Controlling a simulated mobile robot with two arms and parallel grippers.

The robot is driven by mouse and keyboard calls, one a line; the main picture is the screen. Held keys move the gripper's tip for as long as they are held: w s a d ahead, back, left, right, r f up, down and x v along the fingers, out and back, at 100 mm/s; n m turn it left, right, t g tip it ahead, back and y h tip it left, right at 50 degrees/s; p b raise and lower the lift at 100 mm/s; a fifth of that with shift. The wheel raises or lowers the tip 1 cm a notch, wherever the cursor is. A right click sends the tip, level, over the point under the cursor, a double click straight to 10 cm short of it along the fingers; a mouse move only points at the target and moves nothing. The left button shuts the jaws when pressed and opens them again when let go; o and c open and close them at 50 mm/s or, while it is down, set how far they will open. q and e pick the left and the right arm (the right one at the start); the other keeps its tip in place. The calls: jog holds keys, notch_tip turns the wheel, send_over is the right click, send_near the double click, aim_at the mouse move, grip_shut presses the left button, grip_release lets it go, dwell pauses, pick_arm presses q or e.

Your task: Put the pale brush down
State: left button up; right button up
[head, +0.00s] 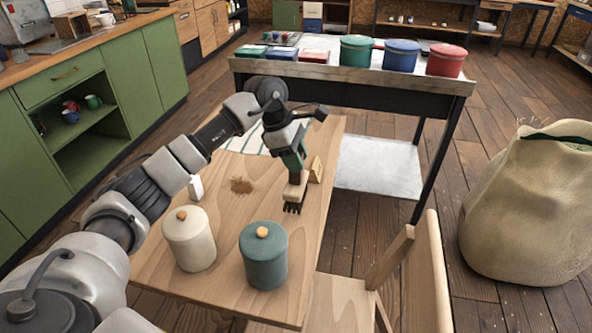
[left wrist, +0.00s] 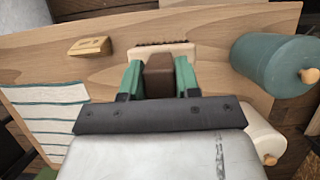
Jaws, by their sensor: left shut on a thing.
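My left gripper (head: 294,168) is shut on the pale brush (head: 294,192). The brush has a pale wooden head, a brown grip part and dark bristles that point down in the head view. It is over the right part of the wooden table (head: 215,270), beyond the teal canister. I cannot tell whether the bristles touch the table top. In the left wrist view the green fingers (left wrist: 159,78) close on the brown part, with the pale head (left wrist: 185,52) beyond them. My right gripper is not in view.
A small wooden block (head: 316,168) stands just right of the brush.

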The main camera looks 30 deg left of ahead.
aim_at(302, 182)
pick_arm(q)
jog(key=shift+f, duration=1.95)
jog(key=shift+f, duration=0.2)
jog(key=o, duration=0.8)
jog(key=shift+o, duration=0.2)
jog(key=shift+r, duration=0.1)
jog(key=shift+r, duration=0.2)
jog(key=v, duration=1.2)
jog(key=shift+f, duration=0.15)
